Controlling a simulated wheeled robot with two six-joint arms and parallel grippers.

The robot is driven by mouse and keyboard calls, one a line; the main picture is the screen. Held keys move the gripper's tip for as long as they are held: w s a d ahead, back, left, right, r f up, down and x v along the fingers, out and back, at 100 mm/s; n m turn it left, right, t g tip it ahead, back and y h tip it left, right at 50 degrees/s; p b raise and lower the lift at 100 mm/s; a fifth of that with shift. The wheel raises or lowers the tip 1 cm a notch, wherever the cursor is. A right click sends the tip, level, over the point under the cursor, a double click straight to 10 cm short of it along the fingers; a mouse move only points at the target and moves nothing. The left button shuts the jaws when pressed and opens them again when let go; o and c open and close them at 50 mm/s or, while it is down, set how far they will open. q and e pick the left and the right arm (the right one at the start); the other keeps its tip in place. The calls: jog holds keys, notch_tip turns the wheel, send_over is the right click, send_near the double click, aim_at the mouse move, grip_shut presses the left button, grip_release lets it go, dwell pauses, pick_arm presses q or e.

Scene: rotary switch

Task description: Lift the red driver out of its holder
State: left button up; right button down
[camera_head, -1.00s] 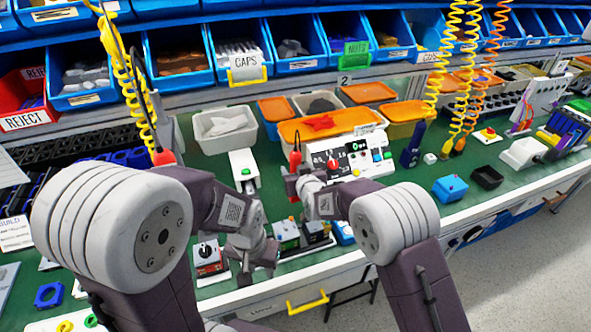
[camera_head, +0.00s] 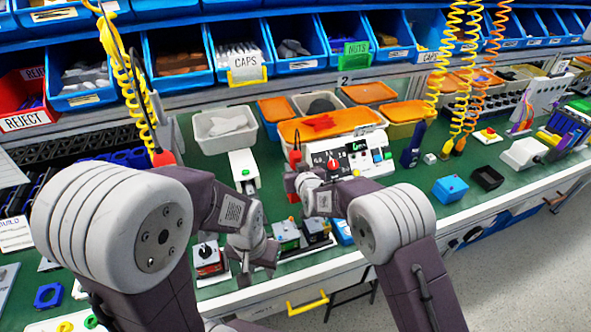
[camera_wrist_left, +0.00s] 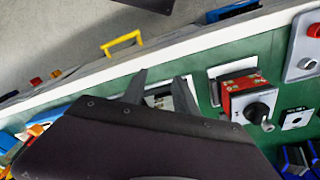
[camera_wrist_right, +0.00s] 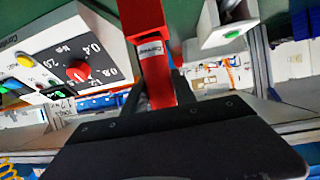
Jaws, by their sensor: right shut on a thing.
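The red driver (camera_head: 295,157) stands roughly upright in front of the white dial box, with a dark cord at its top. My right gripper (camera_head: 290,183) is shut around its body. In the right wrist view the red driver (camera_wrist_right: 150,45) runs up from between the fingers, with a white label on it. A small red part shows below the gripper in the head view. I cannot make out the holder, or whether the driver is clear of it. My left gripper (camera_wrist_left: 160,90) is open and empty over the bench's front edge; its fingers stand apart.
The white dial box (camera_head: 376,150) with a red knob (camera_wrist_right: 78,72) is close beside the driver. A white unit with a green button (camera_head: 245,171) stands left of it. A red-and-grey rotary switch (camera_wrist_left: 248,100) is near my left gripper. Coiled yellow cords hang overhead.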

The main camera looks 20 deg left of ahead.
notch_tip(320, 180, up, 13)
jog(key=p, duration=0.3)
jog(key=shift+p, duration=0.35)
notch_tip(320, 180, up, 15)
jog(key=p, duration=1.1)
jog(key=shift+f, duration=0.15)
jog(key=c, duration=2)
grip_release()
grip_shut()
